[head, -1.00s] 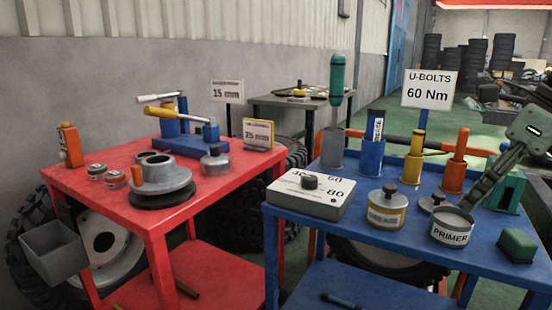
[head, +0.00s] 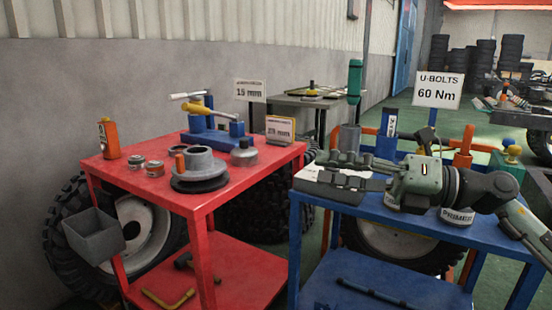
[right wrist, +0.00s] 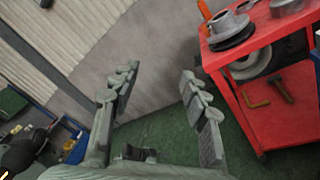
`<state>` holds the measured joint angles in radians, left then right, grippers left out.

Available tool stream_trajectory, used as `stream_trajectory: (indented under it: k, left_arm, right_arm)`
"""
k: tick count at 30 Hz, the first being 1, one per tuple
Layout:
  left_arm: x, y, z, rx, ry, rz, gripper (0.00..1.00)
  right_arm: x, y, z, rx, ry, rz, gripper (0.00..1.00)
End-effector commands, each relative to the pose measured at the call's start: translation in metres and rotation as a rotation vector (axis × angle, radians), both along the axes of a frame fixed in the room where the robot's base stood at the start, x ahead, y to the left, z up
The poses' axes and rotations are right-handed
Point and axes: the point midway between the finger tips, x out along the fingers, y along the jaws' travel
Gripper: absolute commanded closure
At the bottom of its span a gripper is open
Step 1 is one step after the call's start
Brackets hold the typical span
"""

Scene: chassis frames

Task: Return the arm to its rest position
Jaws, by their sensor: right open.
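My right arm reaches in from the right in the head view, stretched leftward over the blue cart (head: 350,208). My right gripper (head: 328,168) is in front of the cart's upright tools and partly hides the pale block at the cart's left corner. Its fingers are apart and I see nothing between them. In the right wrist view the right gripper (right wrist: 157,82) also shows two spread fingers, with floor and wall beyond them. My left gripper is not in view.
A primer can (head: 457,216) stands beneath my arm. Behind are a green-handled tool (head: 355,80), an orange holder (head: 463,148) and the U-bolts sign (head: 438,86). The red cart (head: 150,185) stands left with a grey hub (head: 200,163) and blue lever tool (head: 215,137).

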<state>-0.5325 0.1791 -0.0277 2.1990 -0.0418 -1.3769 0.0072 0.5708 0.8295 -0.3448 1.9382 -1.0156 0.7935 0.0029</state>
Motion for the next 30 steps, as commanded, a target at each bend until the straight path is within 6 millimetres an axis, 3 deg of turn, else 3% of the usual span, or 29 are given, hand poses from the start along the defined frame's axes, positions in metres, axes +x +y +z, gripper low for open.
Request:
stream_trajectory:
  k: [2,5,9,14,18,20,24,27,30]
  left_arm:
    - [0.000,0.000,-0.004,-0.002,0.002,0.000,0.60]
    - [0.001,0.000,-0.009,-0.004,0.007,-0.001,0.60]
    - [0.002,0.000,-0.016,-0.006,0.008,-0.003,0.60]
    - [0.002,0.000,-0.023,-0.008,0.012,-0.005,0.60]
    - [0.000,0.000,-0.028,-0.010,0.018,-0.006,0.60]
    - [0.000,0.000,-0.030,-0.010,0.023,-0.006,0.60]
    - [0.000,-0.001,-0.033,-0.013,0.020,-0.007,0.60]
    - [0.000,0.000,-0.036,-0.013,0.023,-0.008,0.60]
    - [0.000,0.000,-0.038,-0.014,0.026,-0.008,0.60]
  right_arm:
    - [0.021,-0.006,0.003,0.291,0.132,-0.111,0.55]
    - [0.055,-0.042,-0.017,0.627,0.332,-0.313,0.55]
    - [0.083,-0.107,-0.096,0.965,0.623,-0.634,0.55]
    - [0.072,-0.158,-0.207,1.175,0.906,-0.957,0.55]
    - [0.033,-0.185,-0.304,1.282,1.137,-1.227,0.55]
    - [0.009,-0.192,-0.343,1.309,1.233,-1.341,0.55]
    - [-0.061,-0.198,-0.425,1.339,1.455,-1.606,0.55]
    - [-0.117,-0.194,-0.470,1.331,1.604,-1.780,0.55]
    - [-0.167,-0.187,-0.501,1.305,1.728,-1.925,0.55]
